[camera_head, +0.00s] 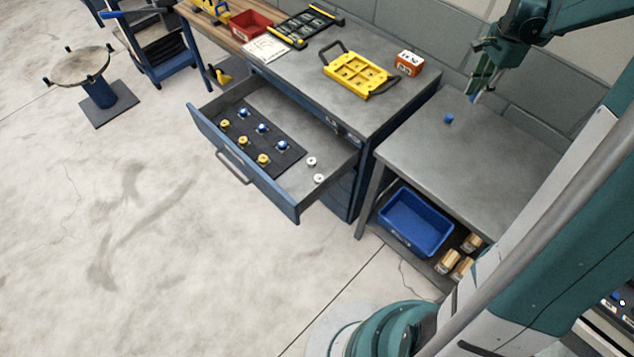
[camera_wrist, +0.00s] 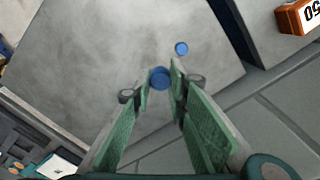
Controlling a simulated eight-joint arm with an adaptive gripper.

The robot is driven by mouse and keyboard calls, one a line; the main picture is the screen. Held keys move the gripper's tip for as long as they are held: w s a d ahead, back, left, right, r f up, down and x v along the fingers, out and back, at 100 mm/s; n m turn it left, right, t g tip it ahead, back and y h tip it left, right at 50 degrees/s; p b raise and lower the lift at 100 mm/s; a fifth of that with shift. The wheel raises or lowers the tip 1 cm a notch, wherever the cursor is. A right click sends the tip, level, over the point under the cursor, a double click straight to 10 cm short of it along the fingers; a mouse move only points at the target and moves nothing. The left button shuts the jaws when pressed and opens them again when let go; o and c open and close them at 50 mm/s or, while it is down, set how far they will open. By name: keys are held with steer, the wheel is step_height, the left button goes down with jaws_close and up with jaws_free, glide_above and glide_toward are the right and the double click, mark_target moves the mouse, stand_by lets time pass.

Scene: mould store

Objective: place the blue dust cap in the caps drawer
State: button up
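My gripper (camera_head: 474,97) is above the back of the grey side table. In the wrist view its fingertips (camera_wrist: 160,84) close on both sides of a blue dust cap (camera_wrist: 159,78), which appears held between them. A second small blue cap (camera_head: 448,118) lies on the table; it also shows in the wrist view (camera_wrist: 181,48), just past the fingertips. A blue-fronted drawer (camera_head: 282,199) stands pulled open under the workbench. It holds a dark insert (camera_head: 243,137) with yellow and blue pieces, and two white pieces (camera_head: 311,161) to its right. I cannot read any drawer label.
A blue bin (camera_head: 388,222) sits beneath the side table (camera_head: 500,165). The floor before the drawer is clear.

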steer(key=w+a+n+b, duration=0.15)
steer(key=a+n, duration=0.25)
steer(key=a, duration=1)
steer(key=n+b, duration=0.9)
steer(key=n, duration=0.4)
glide_above(300, 198)
step_height(300, 198, down, 24)
steer(key=shift+r, duration=0.2)
steer(key=shift+a+f, duration=0.1)
steer(key=shift+f+b, duration=0.9)
steer(key=shift+f, duration=2.1)
steer(key=shift+f+b, duration=0.55)
steer(key=shift+f, duration=1.35)
